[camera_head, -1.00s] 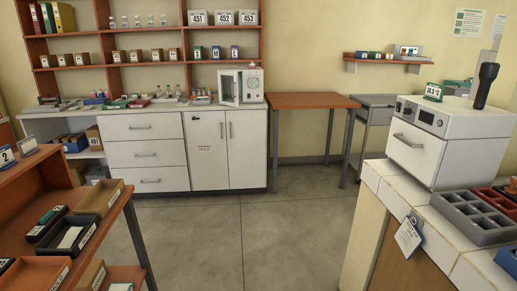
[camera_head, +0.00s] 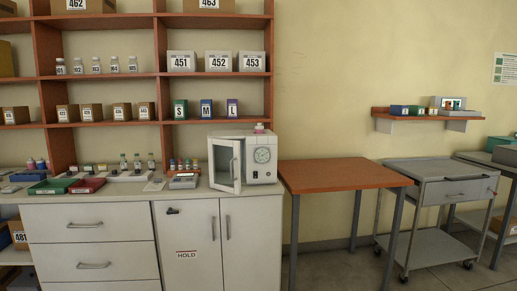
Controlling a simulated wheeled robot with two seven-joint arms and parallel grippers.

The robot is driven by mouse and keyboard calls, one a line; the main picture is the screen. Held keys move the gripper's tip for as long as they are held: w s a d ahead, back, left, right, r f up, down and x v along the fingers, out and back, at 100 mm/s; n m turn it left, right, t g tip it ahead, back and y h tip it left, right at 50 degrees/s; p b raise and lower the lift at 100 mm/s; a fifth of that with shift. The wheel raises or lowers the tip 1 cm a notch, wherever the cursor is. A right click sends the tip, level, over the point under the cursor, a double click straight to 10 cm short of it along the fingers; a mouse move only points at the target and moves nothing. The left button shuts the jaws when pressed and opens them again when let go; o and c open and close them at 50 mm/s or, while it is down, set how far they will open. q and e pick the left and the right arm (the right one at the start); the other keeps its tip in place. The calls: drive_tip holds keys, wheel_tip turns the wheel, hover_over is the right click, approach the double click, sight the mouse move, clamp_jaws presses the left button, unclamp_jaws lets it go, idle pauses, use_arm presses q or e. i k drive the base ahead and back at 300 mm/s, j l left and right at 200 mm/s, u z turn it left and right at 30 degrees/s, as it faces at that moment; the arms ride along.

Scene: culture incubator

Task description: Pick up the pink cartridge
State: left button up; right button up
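I cannot make out a pink cartridge for certain. A small pink-topped object (camera_head: 259,128) sits on top of the white incubator-like box (camera_head: 262,158), too small to identify. That box stands on the right end of the white counter, with its door (camera_head: 225,166) swung open to the left. Neither of my grippers shows in the head view.
A white cabinet (camera_head: 190,278) with drawers stands below wooden shelves (camera_head: 155,18) of labelled boxes. Green (camera_head: 52,187) and red (camera_head: 87,186) trays lie on its counter. A bare wooden table (camera_head: 335,173) and a grey wheeled cart (camera_head: 440,169) stand to the right.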

sight(260, 128)
drive_tip(key=i+j+z, duration=0.1)
drive_tip(key=i+j, duration=0.2)
drive_tip(key=j, duration=0.15)
drive_tip(key=i+j+z, duration=0.15)
drive_tip(key=i+j, duration=0.15)
drive_tip(key=j, duration=0.15)
